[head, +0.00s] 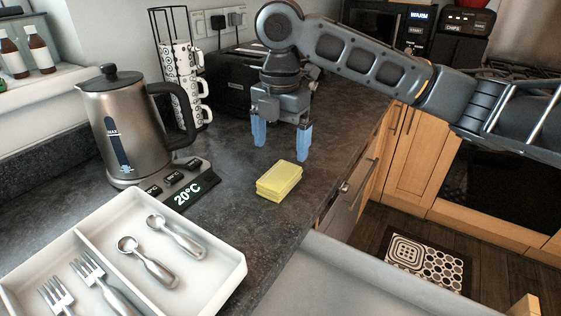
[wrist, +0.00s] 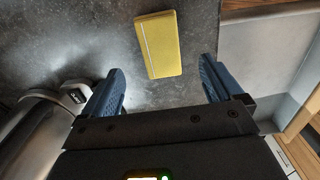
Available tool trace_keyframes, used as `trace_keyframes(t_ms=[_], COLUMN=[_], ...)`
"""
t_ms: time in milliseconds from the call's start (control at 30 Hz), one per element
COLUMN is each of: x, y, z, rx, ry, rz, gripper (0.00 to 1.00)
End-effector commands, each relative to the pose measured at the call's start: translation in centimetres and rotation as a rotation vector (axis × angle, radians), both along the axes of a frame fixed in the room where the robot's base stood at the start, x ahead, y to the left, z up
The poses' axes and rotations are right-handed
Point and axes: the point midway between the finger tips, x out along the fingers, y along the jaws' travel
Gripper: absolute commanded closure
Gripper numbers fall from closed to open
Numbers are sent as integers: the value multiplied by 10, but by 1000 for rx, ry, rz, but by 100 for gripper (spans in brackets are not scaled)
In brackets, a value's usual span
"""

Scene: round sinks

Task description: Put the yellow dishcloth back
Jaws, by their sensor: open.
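The yellow dishcloth (head: 279,181) is a folded, block-like pad lying on the dark worktop, near its front edge. My gripper (head: 281,150) is open and empty above the worktop, its blue fingers pointing down, behind the dishcloth in the head view. In the wrist view the dishcloth (wrist: 159,45) lies beyond and between the open blue fingers (wrist: 163,88), apart from both. No holder or other place for the dishcloth can be made out with certainty.
A kettle (head: 128,130) on a base reading 20°C stands left of the dishcloth. A white cutlery tray (head: 222,283) is at the front left. A mug rack (head: 185,85) and a black toaster (head: 236,82) stand behind. Worktop around the dishcloth is clear.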

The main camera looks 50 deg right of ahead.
Motion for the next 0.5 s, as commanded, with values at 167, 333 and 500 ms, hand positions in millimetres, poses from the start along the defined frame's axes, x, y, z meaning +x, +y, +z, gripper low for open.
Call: trace_keyframes(t_ms=[167, 333, 500], x=[0, 0, 0], y=[0, 0, 0], z=[26, 36, 37], rx=[-1, 0, 0], ry=[0, 1, 1], rz=[1, 0, 0], gripper=[7, 7, 7])
